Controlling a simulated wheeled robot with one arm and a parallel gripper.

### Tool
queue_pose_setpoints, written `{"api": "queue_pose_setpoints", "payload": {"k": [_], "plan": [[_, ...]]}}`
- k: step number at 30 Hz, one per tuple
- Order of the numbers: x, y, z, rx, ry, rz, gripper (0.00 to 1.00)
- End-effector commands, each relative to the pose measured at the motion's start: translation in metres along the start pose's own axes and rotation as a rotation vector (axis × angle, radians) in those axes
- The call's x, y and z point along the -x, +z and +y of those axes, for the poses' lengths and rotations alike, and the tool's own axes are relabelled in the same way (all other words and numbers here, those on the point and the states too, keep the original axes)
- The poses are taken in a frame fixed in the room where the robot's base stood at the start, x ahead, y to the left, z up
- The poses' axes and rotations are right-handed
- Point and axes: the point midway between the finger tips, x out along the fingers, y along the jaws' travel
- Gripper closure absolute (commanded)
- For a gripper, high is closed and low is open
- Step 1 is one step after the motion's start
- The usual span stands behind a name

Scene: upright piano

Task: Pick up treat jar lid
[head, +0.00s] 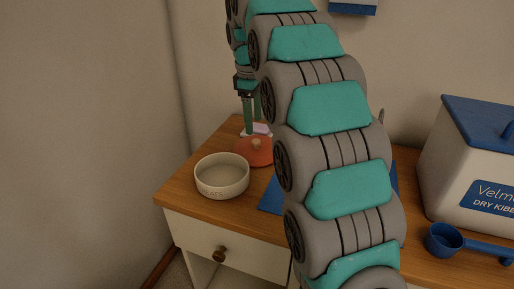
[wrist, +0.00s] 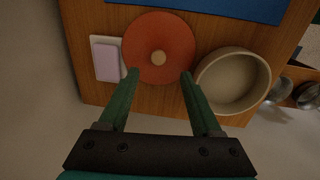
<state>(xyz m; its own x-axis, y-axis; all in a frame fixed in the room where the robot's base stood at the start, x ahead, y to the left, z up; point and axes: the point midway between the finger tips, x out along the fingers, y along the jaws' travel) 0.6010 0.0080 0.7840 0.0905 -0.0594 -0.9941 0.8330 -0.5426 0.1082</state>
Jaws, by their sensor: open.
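The treat jar lid is an orange-red disc with a small tan knob. In the head view the lid (head: 254,152) lies on the wooden cabinet top behind the bowl, partly hidden by my arm. In the wrist view the lid (wrist: 160,37) lies flat, with its knob facing up. My gripper (wrist: 158,72) is open, its two green fingers spread at the near edge of the lid with nothing between them. In the head view my gripper (head: 248,132) points down over the lid. I cannot tell how high the fingertips are above it.
A cream bowl (head: 222,176) stands beside the lid, close to one finger in the wrist view. A pale lilac block on a white base (wrist: 107,57) lies on the other side. A blue mat (head: 271,196), blue scoop (head: 446,240) and white kibble bin (head: 463,165) are further right.

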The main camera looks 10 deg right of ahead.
Motion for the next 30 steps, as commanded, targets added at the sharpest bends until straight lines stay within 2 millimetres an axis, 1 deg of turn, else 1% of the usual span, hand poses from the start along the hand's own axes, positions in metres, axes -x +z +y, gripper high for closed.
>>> {"api": "queue_pose_setpoints", "payload": {"k": [3, 8, 11, 14, 18, 20, 23, 28, 30], "plan": [[-0.009, 0.001, -0.001, -0.001, -0.002, -0.001, 0.34], [-0.016, 0.001, 0.000, -0.002, 0.000, 0.000, 0.34], [-0.024, 0.002, 0.001, -0.002, -0.003, -0.002, 0.34], [-0.035, 0.003, 0.002, -0.002, -0.003, -0.002, 0.34], [-0.055, 0.004, 0.002, -0.002, -0.005, -0.003, 0.34], [-0.060, 0.003, 0.003, -0.002, -0.002, -0.001, 0.34], [-0.064, 0.003, 0.004, -0.002, 0.001, 0.001, 0.34], [-0.065, 0.003, 0.004, -0.002, 0.001, 0.001, 0.34], [-0.065, 0.003, 0.004, -0.002, 0.001, 0.001, 0.42]]}}
